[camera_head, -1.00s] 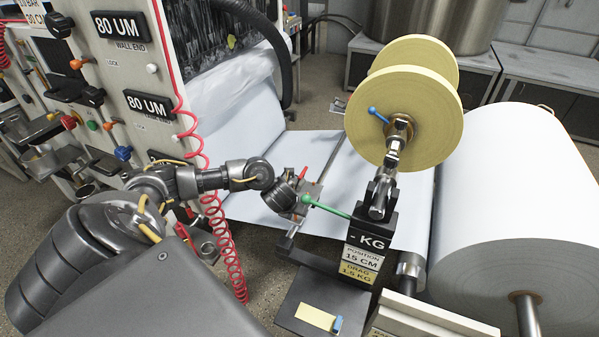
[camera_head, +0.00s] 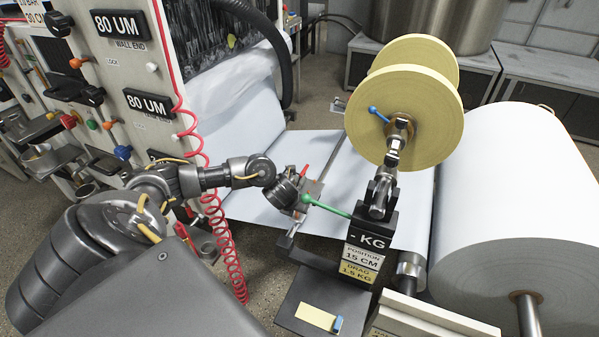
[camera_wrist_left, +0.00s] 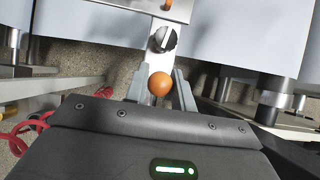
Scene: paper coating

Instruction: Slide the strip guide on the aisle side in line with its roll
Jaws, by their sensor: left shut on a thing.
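The strip guide (camera_head: 316,190) is a small metal block with a red lever, at the edge of the white web in the head view. The near yellow roll (camera_head: 430,125) sits on its spindle to the right and above it. My left gripper (camera_head: 299,203) is at the guide, its fingers largely hidden in the head view. In the left wrist view, my left gripper (camera_wrist_left: 159,86) has its two fingers closed on either side of an orange knob (camera_wrist_left: 159,84). A metal bar with a dark round screw (camera_wrist_left: 165,39) lies beyond the knob. My right gripper is not in view.
A green-knobbed lever (camera_head: 328,208) reaches from beside my gripper to the black scale post (camera_head: 372,232). A coiled red hose (camera_head: 222,235) hangs beside my left arm. A large white roll (camera_head: 515,180) stands at the right. A control panel (camera_head: 120,70) stands at the left.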

